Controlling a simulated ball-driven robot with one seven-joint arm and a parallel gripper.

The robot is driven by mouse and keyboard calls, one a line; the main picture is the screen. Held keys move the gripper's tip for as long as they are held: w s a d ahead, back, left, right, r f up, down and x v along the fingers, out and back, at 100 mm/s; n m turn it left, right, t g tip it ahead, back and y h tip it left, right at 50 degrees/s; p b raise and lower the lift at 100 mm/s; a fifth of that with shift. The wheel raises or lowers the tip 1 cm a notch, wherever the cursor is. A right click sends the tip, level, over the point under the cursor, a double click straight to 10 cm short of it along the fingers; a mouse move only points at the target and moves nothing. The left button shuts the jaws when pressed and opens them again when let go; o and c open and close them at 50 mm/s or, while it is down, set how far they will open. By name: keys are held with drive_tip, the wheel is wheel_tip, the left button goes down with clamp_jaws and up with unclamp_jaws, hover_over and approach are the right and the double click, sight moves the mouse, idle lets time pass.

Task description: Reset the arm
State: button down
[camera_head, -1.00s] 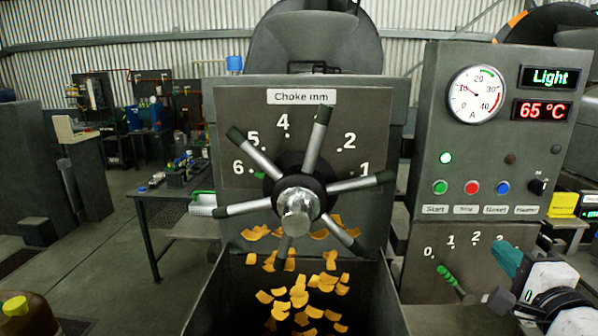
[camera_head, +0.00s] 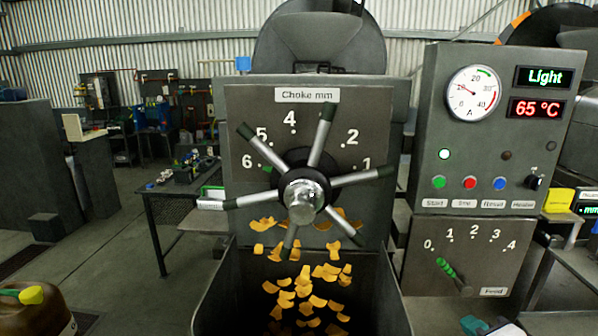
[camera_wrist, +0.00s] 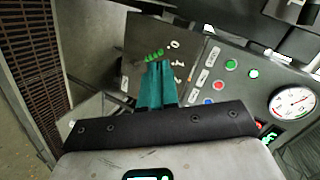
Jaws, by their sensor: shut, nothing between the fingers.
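My gripper shows in the wrist view (camera_wrist: 155,88) with its teal fingers together and nothing between them. In the head view only a teal fingertip (camera_head: 474,325) and a bit of my arm show at the bottom right edge. The gripper is apart from the control panel and from the feed lever (camera_head: 454,276), which has a green handle. That green handle also shows beyond the fingertips in the wrist view (camera_wrist: 153,55). The choke handwheel (camera_head: 304,194) with its several spokes stands in the middle of the head view, untouched.
The control panel (camera_head: 432,120) stands at the right with a gauge, lit displays and coloured buttons. Yellow flakes (camera_head: 300,290) fall into a dark chute below the handwheel. A workbench (camera_head: 160,195) stands at the left, and a brown jug (camera_head: 35,308) at bottom left.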

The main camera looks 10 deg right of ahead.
drive_tip(key=s+a+f+n+g+y, duration=0.1)
drive_tip(key=s+a+f+n+g, duration=0.3)
drive_tip(key=f, duration=0.4)
drive_tip(key=s+a+f+n+g+y, duration=0.1)
drive_tip(key=s+a+f+n+g, duration=0.25)
drive_tip(key=s+f, duration=0.45)
drive_tip(key=s+a+f+n+g, duration=0.3)
drive_tip(key=s+f+n, duration=0.4)
drive_tip(key=s, duration=0.5)
drive_tip(key=shift+s+f+n+g+y, duration=0.3)
drive_tip(key=shift+f+g, duration=0.25)
drive_tip(key=shift+g, duration=0.3)
